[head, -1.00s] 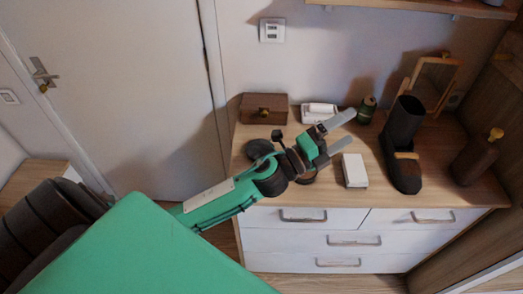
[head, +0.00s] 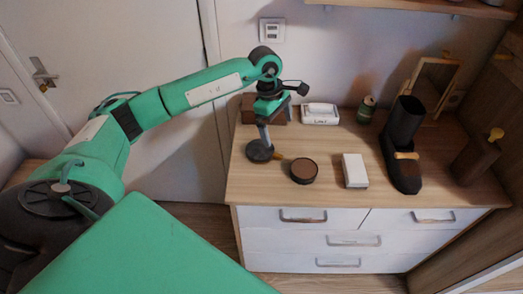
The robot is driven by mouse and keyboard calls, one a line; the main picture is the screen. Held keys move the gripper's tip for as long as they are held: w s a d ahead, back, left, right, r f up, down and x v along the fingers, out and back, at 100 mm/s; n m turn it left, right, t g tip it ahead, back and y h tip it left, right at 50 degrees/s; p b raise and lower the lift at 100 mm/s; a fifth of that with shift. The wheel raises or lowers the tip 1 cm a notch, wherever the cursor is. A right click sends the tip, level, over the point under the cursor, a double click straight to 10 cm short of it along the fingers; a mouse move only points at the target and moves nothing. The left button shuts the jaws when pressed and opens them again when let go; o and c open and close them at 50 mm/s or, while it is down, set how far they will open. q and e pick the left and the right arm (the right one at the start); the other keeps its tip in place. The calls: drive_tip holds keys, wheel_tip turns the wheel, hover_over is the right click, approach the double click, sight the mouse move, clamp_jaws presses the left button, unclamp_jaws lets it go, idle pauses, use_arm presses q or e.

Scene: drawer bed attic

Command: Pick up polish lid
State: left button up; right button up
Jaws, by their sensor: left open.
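A dark round lid (head: 259,152) lies on the left part of the dresser top. A round open tin with brown polish (head: 304,171) sits just to its right, apart from it. My left gripper (head: 276,132) points down above the lid with its jaws open and empty. One grey finger reaches down in front of the lid's upper part; I cannot tell whether it touches. My right gripper is not in view.
A white box (head: 354,171) and a dark boot (head: 404,140) stand right of the tin. Behind are a brown box (head: 247,108), partly hidden by my gripper, a white labelled block (head: 320,114), a green can (head: 366,109) and a framed mirror (head: 436,85). A brown bottle (head: 476,158) stands far right.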

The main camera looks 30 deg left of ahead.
use_arm(q)
drive_tip(key=r+y, duration=0.2)
hover_over(261, 149)
drive_tip(key=f, duration=0.3)
drive_tip(key=f+p, duration=0.1)
drive_tip(key=f, duration=0.2)
drive_tip(key=f+p, duration=0.1)
drive_tip(key=f, duration=0.1)
drive_tip(key=shift+a+f, duration=0.3)
drive_tip(key=shift+f, duration=0.1)
drive_tip(key=f+p, duration=0.2)
drive_tip(key=f, duration=0.1)
drive_tip(key=f+p, duration=0.1)
drive_tip(key=shift+s+d+f, duration=0.1)
drive_tip(key=shift+d+f, duration=0.15)
drive_tip(key=shift+f, duration=0.4)
drive_tip(key=shift+c, duration=0.7)
drive_tip(key=c, duration=0.7)
drive_tip(key=shift+o, duration=0.2)
